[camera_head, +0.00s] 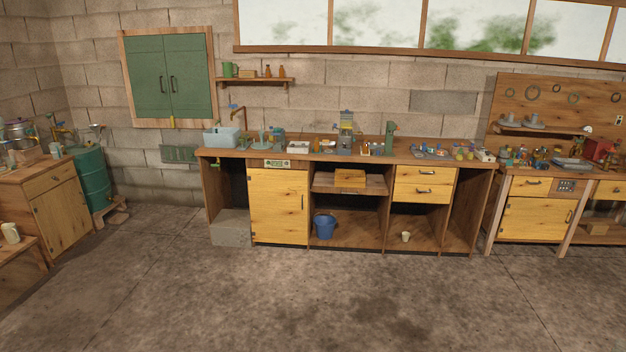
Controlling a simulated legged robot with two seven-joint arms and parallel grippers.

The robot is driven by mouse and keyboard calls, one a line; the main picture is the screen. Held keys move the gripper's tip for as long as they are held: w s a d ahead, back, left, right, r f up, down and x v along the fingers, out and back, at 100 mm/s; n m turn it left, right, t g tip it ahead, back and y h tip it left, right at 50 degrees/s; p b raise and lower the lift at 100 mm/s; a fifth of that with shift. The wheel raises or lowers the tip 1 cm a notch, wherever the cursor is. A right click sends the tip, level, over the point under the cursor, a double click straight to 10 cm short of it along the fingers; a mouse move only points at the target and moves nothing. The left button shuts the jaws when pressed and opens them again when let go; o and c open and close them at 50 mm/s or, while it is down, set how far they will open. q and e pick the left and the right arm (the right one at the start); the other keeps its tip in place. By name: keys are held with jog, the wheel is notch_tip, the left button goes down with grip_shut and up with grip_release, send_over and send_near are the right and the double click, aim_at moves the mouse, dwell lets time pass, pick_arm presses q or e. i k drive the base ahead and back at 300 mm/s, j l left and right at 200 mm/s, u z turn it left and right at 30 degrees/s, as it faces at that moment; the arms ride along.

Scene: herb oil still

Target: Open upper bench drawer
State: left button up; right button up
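The long wooden bench (330,152) stands against the block wall across the room. Its upper drawer (425,174) is a yellow wooden front with a dark handle, on the right part of the bench, and it looks shut. A second yellow drawer (422,190) sits directly below it and also looks shut. Neither of my grippers is in view.
Open concrete floor (320,290) lies in front of the bench. A blue bucket (324,226) and a small pale cup (406,236) stand in the open bays. A second workbench (535,219) is at the right. A green barrel (93,180) stands at the left.

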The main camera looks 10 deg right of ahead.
aim_at(404, 173)
jog(key=i+l+z, duration=0.25)
jog(key=i, duration=0.6)
jog(key=i+j+z, duration=0.1)
jog(key=i+z, duration=0.2)
jog(key=i, duration=0.55)
jog(key=i+j+z, duration=0.25)
jog(key=i, duration=0.65)
jog(key=i+l+u, duration=0.2)
jog(key=i+l, duration=0.35)
jog(key=i, duration=0.3)
jog(key=i+l+u, duration=0.25)
jog(key=i+l, duration=0.4)
jog(key=i, duration=0.15)
jog(key=i+l+u, duration=0.3)
jog(key=l, duration=0.45)
jog(key=l+u, duration=0.3)
jog(key=l, duration=0.5)
jog(key=l+u, duration=0.3)
jog(key=l, duration=0.5)
